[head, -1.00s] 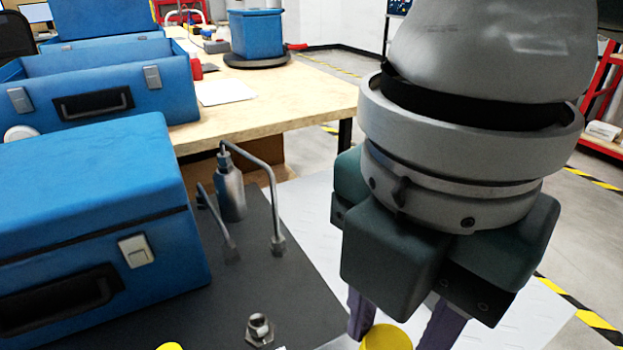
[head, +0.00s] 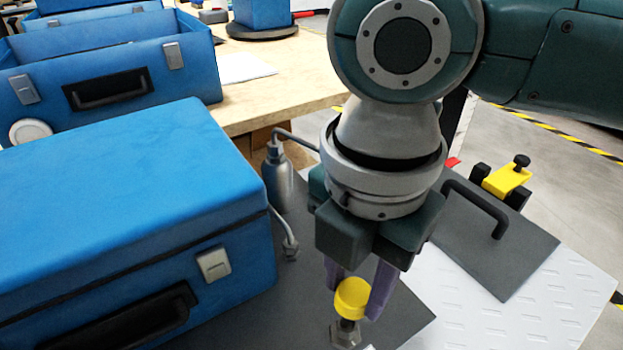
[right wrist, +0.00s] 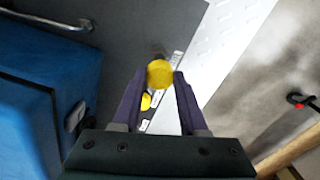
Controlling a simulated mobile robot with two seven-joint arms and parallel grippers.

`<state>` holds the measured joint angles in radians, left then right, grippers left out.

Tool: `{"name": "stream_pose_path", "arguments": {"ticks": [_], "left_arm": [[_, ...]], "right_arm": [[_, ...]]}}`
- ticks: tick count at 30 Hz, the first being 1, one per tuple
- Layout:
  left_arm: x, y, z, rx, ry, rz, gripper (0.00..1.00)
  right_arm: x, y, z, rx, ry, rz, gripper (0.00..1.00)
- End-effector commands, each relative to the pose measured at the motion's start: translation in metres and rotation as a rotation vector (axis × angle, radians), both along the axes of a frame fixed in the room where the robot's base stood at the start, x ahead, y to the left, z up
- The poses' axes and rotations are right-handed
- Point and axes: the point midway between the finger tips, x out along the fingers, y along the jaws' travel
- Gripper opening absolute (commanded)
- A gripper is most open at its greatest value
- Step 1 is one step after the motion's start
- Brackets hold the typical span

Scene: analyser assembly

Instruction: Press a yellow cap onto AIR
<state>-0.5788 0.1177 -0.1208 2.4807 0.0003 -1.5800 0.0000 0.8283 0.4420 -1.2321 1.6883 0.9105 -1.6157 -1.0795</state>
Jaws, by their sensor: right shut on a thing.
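My right gripper (head: 354,299) is shut on a yellow cap (head: 351,298), held between its purple fingers. The cap is directly above a metal hex fitting (head: 345,335) on the dark grey panel (head: 400,325). A dark stem shows between cap and fitting; I cannot tell whether the cap is seated on it. In the right wrist view the held cap (right wrist: 160,73) sits between the fingertips and hides most of what is below. Another yellow cap (right wrist: 146,101) shows on the panel near white labels (right wrist: 177,58). The label text, including AIR, is unreadable. My left gripper is not in view.
A large blue case (head: 120,220) stands close left of the gripper. A metal bottle (head: 278,180) and bent pipe stand behind it. A grey plate with a black handle (head: 478,205) and a yellow clamp (head: 505,180) lie to the right. White textured surface (head: 500,315) is clear.

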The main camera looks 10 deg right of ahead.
Motion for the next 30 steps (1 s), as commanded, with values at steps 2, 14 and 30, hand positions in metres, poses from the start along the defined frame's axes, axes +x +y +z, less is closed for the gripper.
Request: {"name": "stream_pose_path", "arguments": {"ticks": [2, 14, 30], "left_arm": [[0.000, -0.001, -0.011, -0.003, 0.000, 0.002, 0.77], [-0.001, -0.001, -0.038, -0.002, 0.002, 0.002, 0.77], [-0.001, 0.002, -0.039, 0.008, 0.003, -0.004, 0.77]], "right_arm": [[0.001, 0.000, -0.008, 0.001, -0.001, 0.002, 0.00], [0.002, -0.001, -0.027, -0.001, 0.000, 0.009, 0.00], [-0.002, -0.001, -0.043, 0.000, 0.001, 0.002, 0.00]]}}
